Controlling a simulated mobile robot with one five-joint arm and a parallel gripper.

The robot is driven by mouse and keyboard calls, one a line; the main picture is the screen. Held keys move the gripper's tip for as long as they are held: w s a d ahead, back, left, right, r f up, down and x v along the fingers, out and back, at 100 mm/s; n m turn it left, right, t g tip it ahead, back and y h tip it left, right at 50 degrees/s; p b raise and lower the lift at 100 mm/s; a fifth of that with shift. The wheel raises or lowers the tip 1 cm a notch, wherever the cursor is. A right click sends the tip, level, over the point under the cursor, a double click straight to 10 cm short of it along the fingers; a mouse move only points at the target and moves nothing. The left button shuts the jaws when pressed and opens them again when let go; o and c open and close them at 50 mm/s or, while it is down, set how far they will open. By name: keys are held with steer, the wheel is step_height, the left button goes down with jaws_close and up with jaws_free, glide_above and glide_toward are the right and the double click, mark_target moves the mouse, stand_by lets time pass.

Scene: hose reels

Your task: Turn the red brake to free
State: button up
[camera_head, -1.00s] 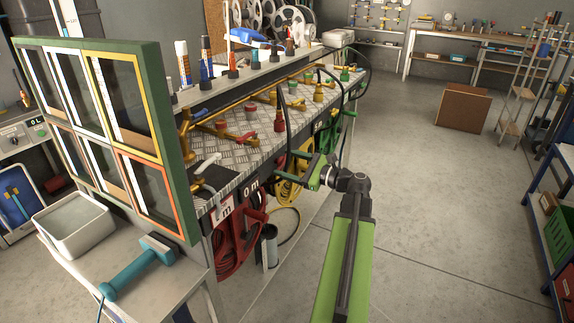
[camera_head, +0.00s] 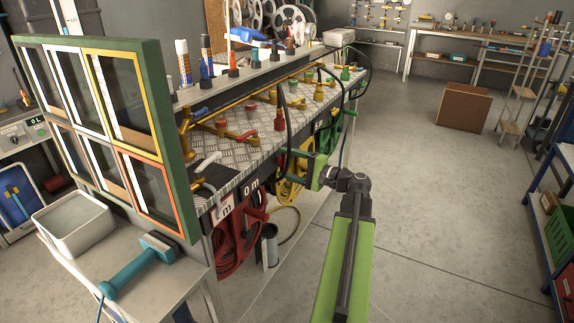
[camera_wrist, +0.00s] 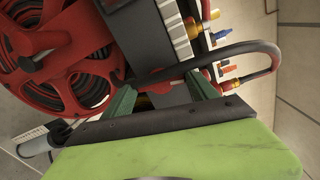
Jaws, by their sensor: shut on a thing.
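My gripper (camera_wrist: 162,94) is below the bench edge beside the red reel. Its two green fingers stand a little apart and are closed on a dark part between them. This seems to be the red brake, but its lever is mostly hidden by the fingers and my wrist. I cannot read the brake's setting.
A black hose (camera_wrist: 240,50) arches close by the fingers. The yellow reel (camera_head: 290,185) hangs just beyond the red one. Brass valves and pipes line the checkered bench top (camera_head: 260,150).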

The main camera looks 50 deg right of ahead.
steer(key=shift+f+n, duration=0.1)
steer(key=shift+n, duration=0.9)
steer(key=o, duration=1.4)
steer(key=shift+c, duration=0.2)
steer(key=v, duration=1.7)
steer(key=shift+s, duration=0.3)
